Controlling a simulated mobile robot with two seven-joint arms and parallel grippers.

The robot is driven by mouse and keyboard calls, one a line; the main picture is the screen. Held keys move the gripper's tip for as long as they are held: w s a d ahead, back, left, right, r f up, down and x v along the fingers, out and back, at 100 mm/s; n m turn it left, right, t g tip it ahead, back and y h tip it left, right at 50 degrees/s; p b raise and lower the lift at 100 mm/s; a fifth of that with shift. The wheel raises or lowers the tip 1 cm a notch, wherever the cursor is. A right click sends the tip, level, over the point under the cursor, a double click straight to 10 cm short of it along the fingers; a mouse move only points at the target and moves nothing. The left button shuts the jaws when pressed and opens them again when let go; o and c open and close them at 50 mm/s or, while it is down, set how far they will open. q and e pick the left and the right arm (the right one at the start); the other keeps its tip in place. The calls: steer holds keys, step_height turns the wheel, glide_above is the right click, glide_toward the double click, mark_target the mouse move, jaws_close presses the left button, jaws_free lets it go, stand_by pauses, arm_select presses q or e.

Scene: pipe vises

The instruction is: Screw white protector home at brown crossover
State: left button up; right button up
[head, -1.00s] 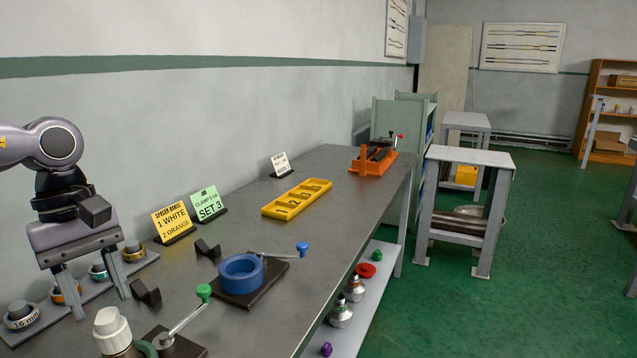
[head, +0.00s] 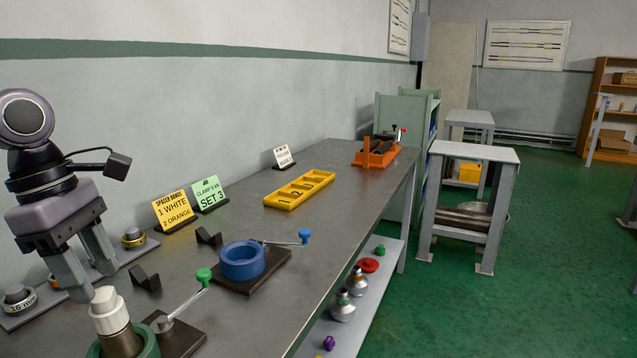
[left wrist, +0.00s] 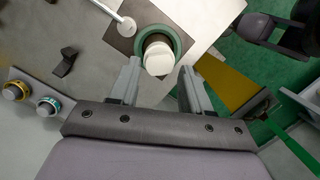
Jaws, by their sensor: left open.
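The white protector (head: 109,312), a ribbed cap, sits upright on top of the brownish crossover (head: 122,343). The crossover stands in the green ring vise (head: 150,345) at the bottom left of the head view. My left gripper (head: 92,280) is open and tilted, its fingertips just above and behind the protector. In the left wrist view the protector (left wrist: 158,60) lies just beyond the gap between the two fingertips (left wrist: 161,72), with nothing held. How far down the protector is threaded cannot be told.
A green-knobbed vise handle (head: 203,275) rises right of the protector. A blue vise (head: 243,261) stands farther along the bench. Spacer rings on a grey strip (head: 40,303) lie left, near black V-blocks (head: 146,279). Signs and a yellow tray (head: 300,190) stand behind.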

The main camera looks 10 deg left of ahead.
arm_select(q)
steer(key=shift+n, duration=0.9)
steer(key=n+b, duration=0.2)
steer(key=shift+s+f+n+t, duration=0.1)
steer(key=shift+f+n+t, duration=0.05)
steer(key=shift+n+t, duration=0.2)
steer(key=shift+d+n+t+y+b, duration=0.1)
steer(key=shift+n+t+y+b, duration=0.2)
steer(key=shift+n, duration=0.65)
steer(key=n+b, duration=0.2)
steer(key=n, duration=0.1)
steer(key=shift+s+y, duration=0.1)
steer(key=shift+y, duration=0.2)
steer(key=shift+s+n+t, duration=0.2)
steer(key=shift+n+t, duration=0.05)
steer(key=shift+n, duration=0.55)
steer(key=n+b, duration=0.2)
steer(key=n, duration=0.1)
steer(key=shift+s+f+y, duration=0.1)
steer(key=shift+s+y, duration=0.1)
steer(key=shift+y, duration=0.1)
steer(key=shift+d+n+y+b, duration=0.2)
steer(key=shift+n+y+b, duration=0.25)
steer(key=shift+n, duration=1.75)
